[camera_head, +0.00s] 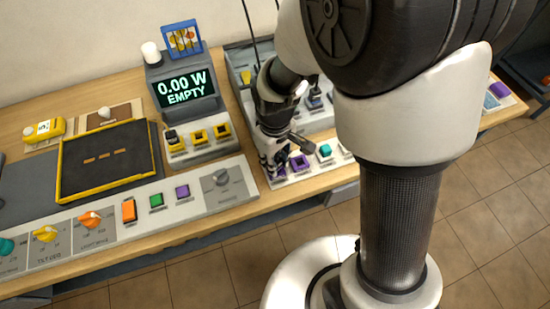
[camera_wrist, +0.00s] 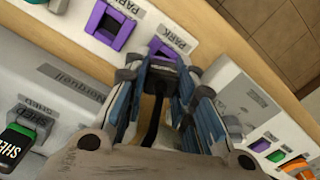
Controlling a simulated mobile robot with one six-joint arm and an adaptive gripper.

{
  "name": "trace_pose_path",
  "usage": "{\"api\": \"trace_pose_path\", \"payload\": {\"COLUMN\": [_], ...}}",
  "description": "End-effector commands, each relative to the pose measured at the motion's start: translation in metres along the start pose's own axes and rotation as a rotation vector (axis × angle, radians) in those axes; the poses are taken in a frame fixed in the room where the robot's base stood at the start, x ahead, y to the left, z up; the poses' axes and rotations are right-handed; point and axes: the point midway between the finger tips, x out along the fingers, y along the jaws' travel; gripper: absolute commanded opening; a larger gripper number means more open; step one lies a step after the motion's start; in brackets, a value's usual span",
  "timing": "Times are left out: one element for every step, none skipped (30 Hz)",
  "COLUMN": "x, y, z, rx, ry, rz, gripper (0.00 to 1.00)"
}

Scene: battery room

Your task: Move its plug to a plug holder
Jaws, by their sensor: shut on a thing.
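My gripper (camera_head: 276,160) is low over the front edge of the grey panel at the right end of the bench. In the wrist view its blue-padded fingers (camera_wrist: 168,95) are shut on a plug (camera_wrist: 160,72), mostly hidden between them, with a black cable (camera_wrist: 154,118) running back. A purple plug holder (camera_wrist: 112,26) marked PARK looks empty, beside the fingers. A second purple holder (camera_wrist: 165,50), also marked PARK, is partly hidden behind the fingertips. I cannot tell whether the plug is in it. A purple holder (camera_head: 300,162) shows beside my gripper in the head view.
A teal holder (camera_head: 325,151) is on the same front strip. The meter (camera_head: 187,90) reads 0.00 W EMPTY; a black plug (camera_head: 171,136) stands at its left yellow socket. A panel with knobs and buttons (camera_head: 130,212) lies at the front left, beside a yellow-edged tray (camera_head: 62,165).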

Motion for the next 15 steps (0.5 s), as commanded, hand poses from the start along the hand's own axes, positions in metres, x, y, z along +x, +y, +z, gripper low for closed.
{"api": "trace_pose_path", "payload": {"x": [0.0001, 0.0001, 0.0002, 0.0003, 0.0005, 0.0008, 0.0012, 0.0016, 0.0023, 0.0029, 0.0036, 0.0044, 0.0051, 0.0057, 0.0065], "y": [0.0000, 0.0000, 0.0000, 0.0000, 0.0000, 0.0000, 0.0000, 0.0000, 0.0000, 0.0000, 0.0000, 0.0000, 0.0000, 0.0000, 0.0000], "z": [0.0000, 0.0000, 0.0000, 0.0000, 0.0000, 0.0000, 0.0000, 0.0000, 0.0000, 0.0001, 0.0001, 0.0001, 0.0001, 0.0001, 0.0001], "rx": [0.000, 0.000, 0.000, 0.000, 0.000, 0.000, 0.000, 0.000, 0.000, 0.000, 0.000, 0.000, 0.000, 0.000, 0.000], "ry": [0.000, 0.000, 0.000, 0.000, 0.000, 0.000, 0.000, 0.000, 0.000, 0.000, 0.000, 0.000, 0.000, 0.000, 0.000], "rz": [0.000, 0.000, 0.000, 0.000, 0.000, 0.000, 0.000, 0.000, 0.000, 0.000, 0.000, 0.000, 0.000, 0.000, 0.000], "gripper": [0.01, 0.01, 0.01, 0.01, 0.01, 0.01, 0.01, 0.01, 0.01, 0.01, 0.01, 0.01, 0.01, 0.01, 0.01]}}
